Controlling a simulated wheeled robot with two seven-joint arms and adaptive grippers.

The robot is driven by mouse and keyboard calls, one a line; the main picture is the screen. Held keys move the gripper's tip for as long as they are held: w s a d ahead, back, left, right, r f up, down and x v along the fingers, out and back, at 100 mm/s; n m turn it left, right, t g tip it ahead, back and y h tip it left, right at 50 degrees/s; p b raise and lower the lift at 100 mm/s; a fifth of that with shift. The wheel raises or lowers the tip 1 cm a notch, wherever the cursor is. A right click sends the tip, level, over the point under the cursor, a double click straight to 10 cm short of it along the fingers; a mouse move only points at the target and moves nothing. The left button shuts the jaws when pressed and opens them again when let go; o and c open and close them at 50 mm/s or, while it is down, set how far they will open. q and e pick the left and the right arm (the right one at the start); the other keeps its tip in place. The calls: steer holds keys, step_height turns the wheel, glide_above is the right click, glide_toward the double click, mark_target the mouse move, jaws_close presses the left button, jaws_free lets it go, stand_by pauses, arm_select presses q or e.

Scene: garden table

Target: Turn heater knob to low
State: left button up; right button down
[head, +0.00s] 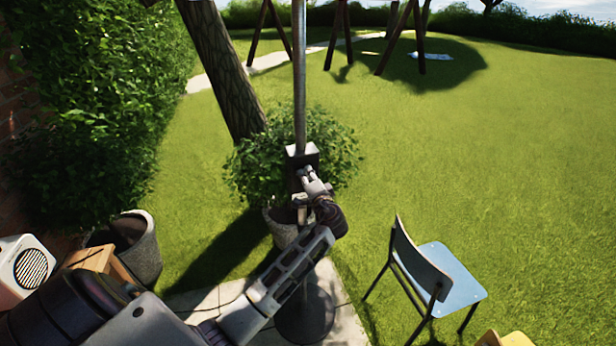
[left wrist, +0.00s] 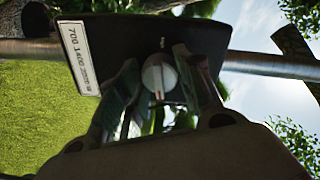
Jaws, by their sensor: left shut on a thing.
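The heater's dark control box (head: 301,158) sits on a metal pole (head: 299,75) in the head view. In the left wrist view the box (left wrist: 125,40) fills the top, with a white label (left wrist: 79,57) reading "700 1400". My left gripper (head: 308,174) is at the front of the box. In the left wrist view its fingers (left wrist: 162,80) stand on both sides of the knob and are closed on it. My right gripper is not in view.
A potted bush (head: 335,145) stands behind the pole. A blue chair (head: 452,275) is at the right, with a yellow seat (head: 505,339) at the bottom edge. A white speaker-like box (head: 28,268) and a grey planter (head: 140,250) are at the left. Open lawn lies to the right.

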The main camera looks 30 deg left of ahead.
arm_select(q)
steer(key=shift+f+m, duration=0.1)
steer(key=shift+m, duration=1.1)
steer(key=o, duration=1)
steer(key=shift+o, duration=0.2)
steer(key=f+v, duration=0.1)
steer(key=v, duration=1.1)
steer(key=shift+r, duration=0.5)
